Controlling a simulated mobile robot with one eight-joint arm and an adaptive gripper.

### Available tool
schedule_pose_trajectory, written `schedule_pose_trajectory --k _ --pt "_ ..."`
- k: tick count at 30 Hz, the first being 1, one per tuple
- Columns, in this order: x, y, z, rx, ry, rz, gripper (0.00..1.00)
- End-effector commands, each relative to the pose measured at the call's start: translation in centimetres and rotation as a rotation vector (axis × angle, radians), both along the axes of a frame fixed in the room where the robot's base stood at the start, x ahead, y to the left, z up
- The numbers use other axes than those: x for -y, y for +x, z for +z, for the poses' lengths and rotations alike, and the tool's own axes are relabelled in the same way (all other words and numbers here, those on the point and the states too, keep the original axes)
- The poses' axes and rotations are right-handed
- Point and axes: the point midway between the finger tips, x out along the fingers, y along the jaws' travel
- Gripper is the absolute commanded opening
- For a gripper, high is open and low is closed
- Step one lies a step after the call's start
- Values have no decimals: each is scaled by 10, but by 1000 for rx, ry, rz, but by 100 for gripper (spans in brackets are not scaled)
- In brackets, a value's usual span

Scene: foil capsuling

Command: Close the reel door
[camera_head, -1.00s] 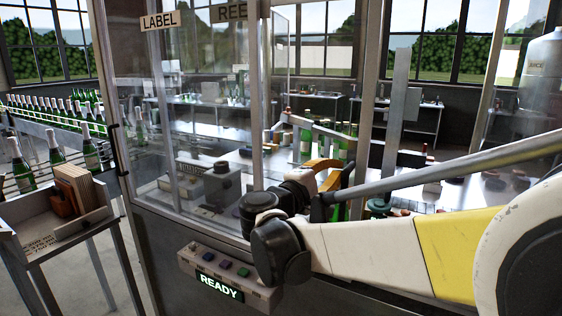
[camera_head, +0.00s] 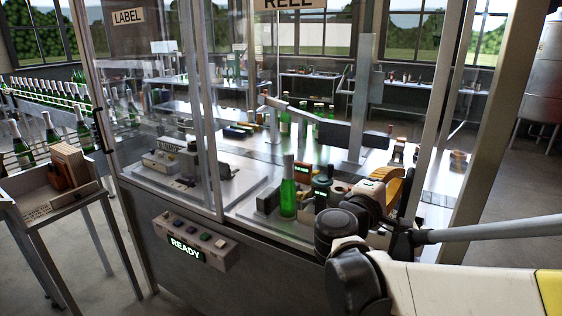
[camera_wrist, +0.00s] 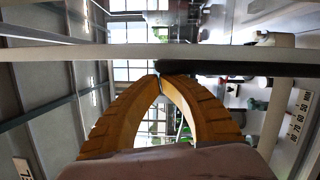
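The reel bay lies under the REEL sign (camera_head: 290,3). A green bottle (camera_head: 287,198) stands upright inside it, seen with no clear glass in front. A slanted light-grey frame edge (camera_head: 438,110) at the right looks like the reel door's edge, with the door standing open. My gripper (camera_head: 392,188) has orange fingers and is beside the lower part of that edge. In the wrist view its fingertips (camera_wrist: 159,80) meet with nothing seen between them. A pale bar (camera_wrist: 120,53) and a dark handle-like bar (camera_wrist: 245,69) cross just beyond the tips; contact cannot be told.
The closed-looking LABEL panel (camera_head: 150,110) is at left. A control box with a READY display (camera_head: 187,250) is on the machine front. A small stand with a wooden block (camera_head: 72,165) is at far left. A second post (camera_head: 490,130) rises at right.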

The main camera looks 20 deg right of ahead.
Motion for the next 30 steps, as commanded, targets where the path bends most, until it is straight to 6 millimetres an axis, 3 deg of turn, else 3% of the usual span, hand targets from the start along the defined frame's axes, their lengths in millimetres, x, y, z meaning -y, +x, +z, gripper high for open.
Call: schedule_pose_trajectory --k 6,12,30 --pt "26 -36 2 0 0 -5 0" --pt "39 -54 1 -1 0 -3 0" --pt "42 -57 -1 0 0 1 0"
